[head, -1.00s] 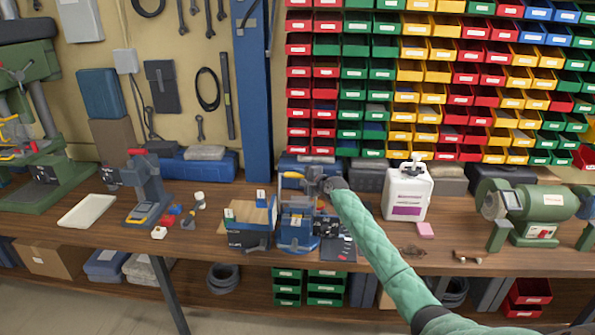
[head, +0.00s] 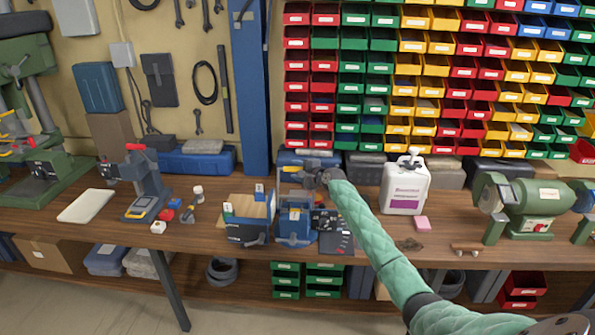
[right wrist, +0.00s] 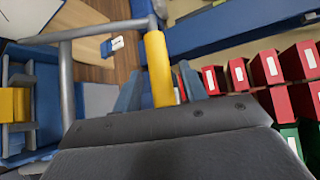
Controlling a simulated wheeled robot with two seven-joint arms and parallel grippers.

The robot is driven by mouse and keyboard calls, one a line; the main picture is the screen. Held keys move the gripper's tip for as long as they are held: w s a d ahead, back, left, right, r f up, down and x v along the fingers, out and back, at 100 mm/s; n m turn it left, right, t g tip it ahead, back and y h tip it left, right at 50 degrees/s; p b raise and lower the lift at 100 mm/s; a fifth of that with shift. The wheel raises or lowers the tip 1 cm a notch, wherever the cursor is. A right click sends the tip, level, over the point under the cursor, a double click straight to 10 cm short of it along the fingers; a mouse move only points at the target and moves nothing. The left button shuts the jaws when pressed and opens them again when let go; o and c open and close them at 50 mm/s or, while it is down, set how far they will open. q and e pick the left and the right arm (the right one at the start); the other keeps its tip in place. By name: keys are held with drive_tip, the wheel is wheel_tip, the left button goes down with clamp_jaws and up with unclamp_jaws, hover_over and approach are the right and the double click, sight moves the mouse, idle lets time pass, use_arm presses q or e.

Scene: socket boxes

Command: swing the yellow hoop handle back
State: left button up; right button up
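The yellow hoop handle (head: 292,169) is at the top of a blue device (head: 295,224) at the middle of the bench. In the right wrist view its yellow grip (right wrist: 160,70) sits on a grey metal hoop. My right gripper (head: 312,174) is at the grip, reaching in from the right. In the right wrist view its two blue-grey fingers (right wrist: 162,90) lie on either side of the grip and look closed on it. The gripper's dark body hides the near end of the grip. My left gripper is in neither current view.
An open wooden and blue box (head: 247,234) stands just left of the device. A dark panel (head: 335,243) lies at its right. A white jug (head: 405,187) and pink block (head: 422,223) stand farther right. Rows of coloured bins (head: 420,90) fill the wall behind.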

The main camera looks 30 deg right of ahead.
drive_tip(key=shift+s+d, duration=0.1)
drive_tip(key=shift+s, duration=0.2)
use_arm(q)
drive_tip(key=shift+w+d+f+b, duration=0.15)
drive_tip(key=shift+w+f+b, duration=0.1)
drive_tip(key=shift+w+b, duration=0.55)
drive_tip(key=shift+w+d+f+b, duration=0.2)
drive_tip(key=shift+w+b, duration=0.2)
drive_tip(key=shift+w, duration=0.65)
drive_tip(key=shift+w+d+f+b, duration=0.1)
drive_tip(key=shift+w+f+b, duration=0.15)
drive_tip(key=shift+w+b, duration=0.55)
use_arm(e)
drive_tip(key=v, duration=0.7)
use_arm(q)
drive_tip(key=shift+w, duration=0.1)
use_arm(e)
drive_tip(key=shift+r, duration=0.1)
